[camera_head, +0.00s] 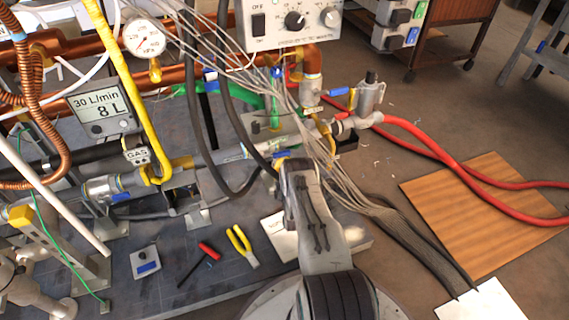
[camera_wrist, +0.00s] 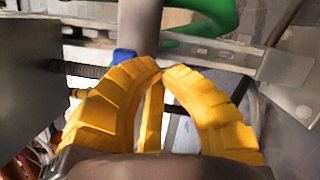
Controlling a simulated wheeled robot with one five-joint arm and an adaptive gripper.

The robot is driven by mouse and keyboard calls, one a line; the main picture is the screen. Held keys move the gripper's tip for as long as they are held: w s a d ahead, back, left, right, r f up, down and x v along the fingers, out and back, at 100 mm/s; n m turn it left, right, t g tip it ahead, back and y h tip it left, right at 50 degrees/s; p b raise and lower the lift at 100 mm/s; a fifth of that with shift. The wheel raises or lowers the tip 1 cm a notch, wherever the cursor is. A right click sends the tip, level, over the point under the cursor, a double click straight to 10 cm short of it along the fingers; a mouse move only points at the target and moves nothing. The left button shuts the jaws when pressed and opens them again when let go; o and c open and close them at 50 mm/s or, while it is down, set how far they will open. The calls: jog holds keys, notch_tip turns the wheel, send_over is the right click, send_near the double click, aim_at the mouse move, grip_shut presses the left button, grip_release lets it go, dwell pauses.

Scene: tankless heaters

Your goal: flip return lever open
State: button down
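My gripper's yellow ribbed fingers fill the middle of the wrist view (camera_wrist: 162,72); the tips come together with nothing seen between them. In the head view my gripper (camera_head: 282,162) is mostly hidden behind my arm, beside a grey horizontal pipe. A small blue part (camera_wrist: 123,56), perhaps a lever handle, lies just beyond the left finger on a pale vertical pipe. Blue lever handles show in the head view: one right of the copper pipe end (camera_head: 338,91), one at the upper middle (camera_head: 209,74), one lower left (camera_head: 121,197). I cannot tell which is the return lever.
Many grey cables (camera_head: 330,185) hang right beside my arm. A yellow gas pipe (camera_head: 125,85), a meter display (camera_head: 104,108) and a gauge (camera_head: 144,38) stand at left. Pliers (camera_head: 242,246) and a screwdriver (camera_head: 208,252) lie on the bench. Red hoses (camera_head: 450,160) run right.

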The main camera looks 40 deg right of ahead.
jog(key=shift+d+r, duration=0.2)
jog(key=shift+r, duration=0.15)
dwell(0.3)
jog(key=shift+f, duration=0.1)
